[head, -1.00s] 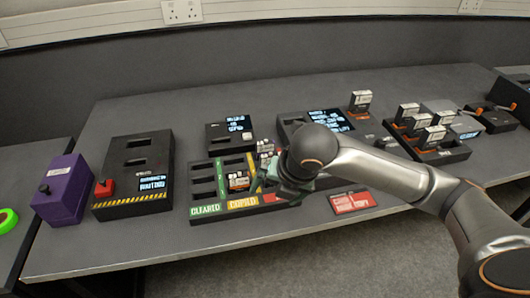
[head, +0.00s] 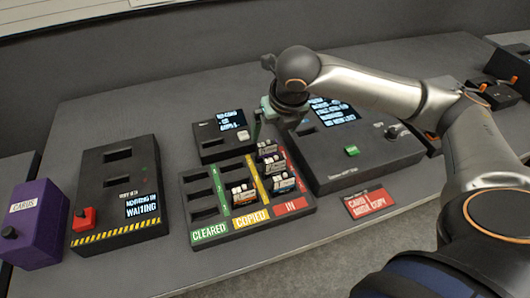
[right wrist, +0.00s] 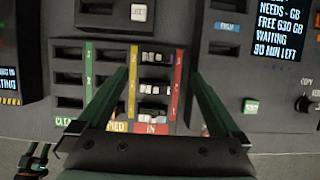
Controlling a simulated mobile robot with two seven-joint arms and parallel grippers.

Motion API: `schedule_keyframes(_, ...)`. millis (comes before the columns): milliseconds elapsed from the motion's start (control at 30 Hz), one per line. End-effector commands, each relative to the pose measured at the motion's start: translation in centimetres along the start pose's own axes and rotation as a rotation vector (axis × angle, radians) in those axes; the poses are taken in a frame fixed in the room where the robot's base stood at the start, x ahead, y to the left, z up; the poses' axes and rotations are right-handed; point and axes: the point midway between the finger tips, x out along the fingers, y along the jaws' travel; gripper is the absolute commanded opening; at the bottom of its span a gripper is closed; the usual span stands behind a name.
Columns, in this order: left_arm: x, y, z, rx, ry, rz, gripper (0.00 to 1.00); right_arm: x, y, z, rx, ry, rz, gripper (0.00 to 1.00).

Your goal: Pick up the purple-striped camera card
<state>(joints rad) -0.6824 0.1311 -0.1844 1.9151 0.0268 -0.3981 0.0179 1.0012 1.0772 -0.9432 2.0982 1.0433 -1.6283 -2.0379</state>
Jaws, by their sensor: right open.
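The sorting tray (head: 222,228) has columns labelled CLEARED, COPIED and IN. Several small white-labelled cards stand in it: one in the COPIED column (head: 243,194), others in the IN column at the front (head: 283,185), middle (head: 273,163) and back (head: 267,147). A dark pronged shape (right wrist: 33,160) at the wrist view's lower left may be my left gripper.
A larger console (head: 365,170) with a screen and green button stands right of the tray, a small screen box (head: 222,136) behind it. Left are a slotted box (head: 118,190) with a red button and a purple box (head: 35,222). A red card sign (head: 369,203) lies in front.

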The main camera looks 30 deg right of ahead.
Motion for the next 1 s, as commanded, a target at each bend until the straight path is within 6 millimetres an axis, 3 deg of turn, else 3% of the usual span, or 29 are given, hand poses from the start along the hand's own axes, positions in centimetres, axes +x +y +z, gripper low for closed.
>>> schedule_keyframes(100, 0.3, 0.2, 0.5, 0.000, -0.010, 0.004, 0.50, 2.1, 0.0, -0.1, 0.000, 0.002, 0.000, 1.00)
schedule_keyframes(333, 0.5, 0.4, 0.1, 0.001, -0.002, 0.009, 0.50, 3.8, 0.2, -0.1, -0.001, 0.000, 0.002, 1.00)
schedule_keyframes(600, 1.0, 0.9, -0.1, 0.003, 0.008, 0.021, 0.50, 7.7, 0.6, -0.1, 0.000, 0.001, 0.000, 1.00)
schedule_keyframes(933, 1.0, 1.0, -0.5, 0.006, 0.013, 0.024, 0.50, 8.2, 0.6, 0.0, -0.002, -0.002, 0.001, 1.00)
schedule_keyframes(1000, 1.0, 0.9, -0.5, 0.006, 0.012, 0.024, 0.50, 8.2, 0.6, 0.0, -0.002, -0.002, 0.001, 0.92)
